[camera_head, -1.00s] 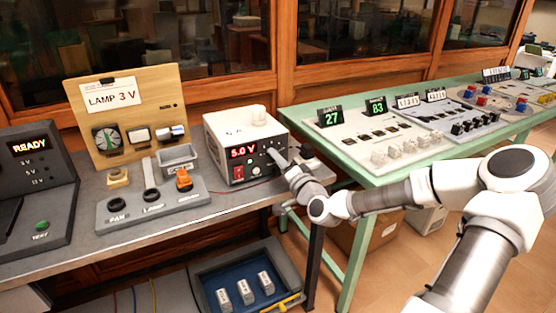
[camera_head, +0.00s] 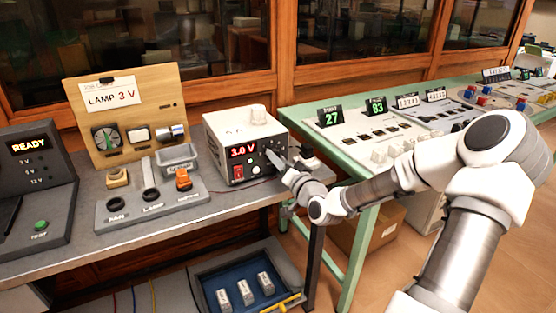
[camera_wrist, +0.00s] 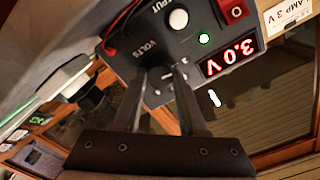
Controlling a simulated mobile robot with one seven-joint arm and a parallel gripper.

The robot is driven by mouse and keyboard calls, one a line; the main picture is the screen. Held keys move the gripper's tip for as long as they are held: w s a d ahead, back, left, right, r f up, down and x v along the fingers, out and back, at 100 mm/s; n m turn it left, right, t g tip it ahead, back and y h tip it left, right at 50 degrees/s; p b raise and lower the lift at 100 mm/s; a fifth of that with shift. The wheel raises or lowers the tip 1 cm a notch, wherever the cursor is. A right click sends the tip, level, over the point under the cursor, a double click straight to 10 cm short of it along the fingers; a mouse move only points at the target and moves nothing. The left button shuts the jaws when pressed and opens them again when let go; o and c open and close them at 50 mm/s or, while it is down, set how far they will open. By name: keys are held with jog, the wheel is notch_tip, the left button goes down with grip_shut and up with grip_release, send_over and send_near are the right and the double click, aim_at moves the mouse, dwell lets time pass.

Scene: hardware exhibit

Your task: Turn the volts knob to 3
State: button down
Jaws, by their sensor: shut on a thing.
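The white power supply (camera_head: 240,140) stands on the grey bench, and its red display (camera_head: 243,151) reads 3.0 V. The display also shows in the wrist view (camera_wrist: 230,57), seen upside down. My gripper (camera_head: 275,158) is at the right part of the supply's front panel. In the wrist view my gripper (camera_wrist: 165,76) has its two fingers shut on the volts knob (camera_wrist: 168,75), beside the VOLTS label. The fingers hide much of the knob, so its pointer cannot be read.
A red switch (camera_head: 238,172) is on the supply's front, left of my gripper. A board with a LAMP 3 V card (camera_head: 112,95) and a grey tray (camera_head: 150,208) of parts stand to the left. A green table (camera_head: 345,168) with panels is at the right.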

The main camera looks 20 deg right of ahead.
jog(key=shift+d, duration=0.1)
jog(key=shift+c, duration=2.3)
grip_release()
jog(key=s+p, duration=1.1)
jog(key=s, duration=0.6)
jog(key=shift+s+d, duration=0.2)
jog(key=shift+d, duration=0.05)
